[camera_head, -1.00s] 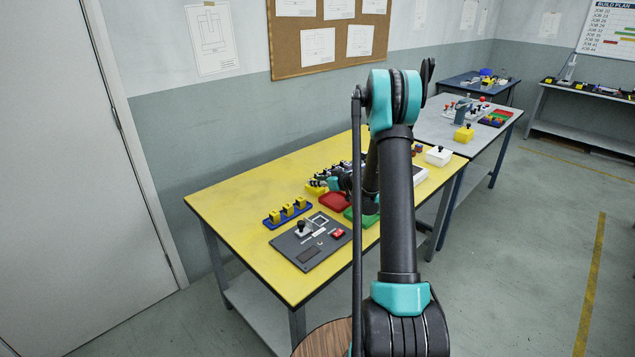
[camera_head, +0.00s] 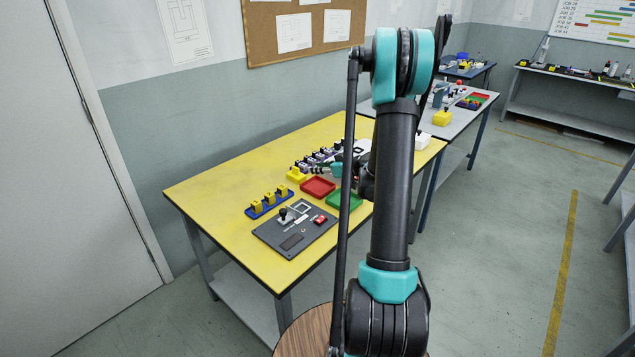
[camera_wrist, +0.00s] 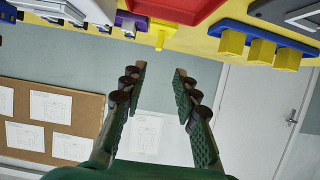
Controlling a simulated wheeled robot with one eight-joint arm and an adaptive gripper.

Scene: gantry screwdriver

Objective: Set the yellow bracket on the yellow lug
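Several yellow blocks with dark tops stand on a blue rail (camera_head: 270,204) on the yellow table; in the wrist view these yellow blocks (camera_wrist: 261,50) are at the upper right. A separate yellow piece (camera_head: 296,175) sits behind them, beside the red tray; it also shows in the wrist view (camera_wrist: 160,29), just beyond the gap between the fingertips. I cannot tell which is the bracket and which the lug. My gripper (camera_wrist: 160,72) is open and empty, fingers well apart. In the head view my gripper (camera_head: 317,170) is small and partly hidden, low over the table near the separate yellow piece.
A red tray (camera_head: 317,187) and a green tray (camera_head: 342,201) lie near my arm. A dark panel (camera_head: 282,242) lies in front. A purple rail of parts (camera_head: 316,157) stands behind. The table's left end is clear. A grey table (camera_head: 462,115) stands beyond.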

